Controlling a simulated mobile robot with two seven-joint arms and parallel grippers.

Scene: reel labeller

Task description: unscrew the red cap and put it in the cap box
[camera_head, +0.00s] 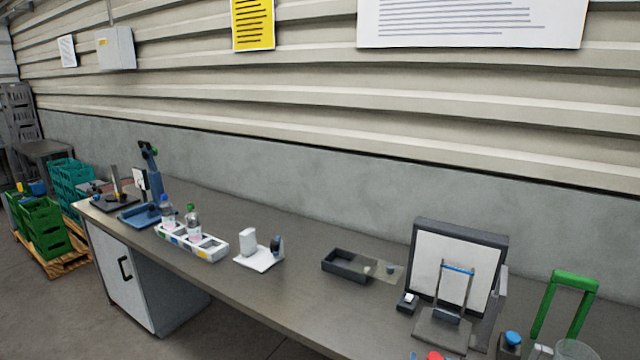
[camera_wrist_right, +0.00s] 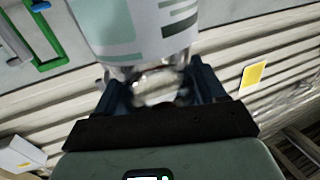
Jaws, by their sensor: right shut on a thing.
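My right gripper (camera_wrist_right: 155,92) is shut on a clear bottle (camera_wrist_right: 135,30) with a white, pale green and dark label; the bottle fills the top of the right wrist view. A clear rounded part of it shows between the fingers. No cap shows there. In the head view a red cap-like top (camera_head: 435,355) is cut off by the bottom edge, so what it sits on is hidden. A dark open box (camera_head: 347,265), possibly the cap box, lies on the bench and looks empty. Neither gripper shows in the head view.
A white rack (camera_head: 192,242) holds bottles with blue and green caps at the bench's left. A white stand (camera_head: 258,258) is right of it. A framed panel (camera_head: 457,265) and a green frame (camera_head: 565,300) stand at right. Bench (camera_head: 300,270) between stand and box is clear.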

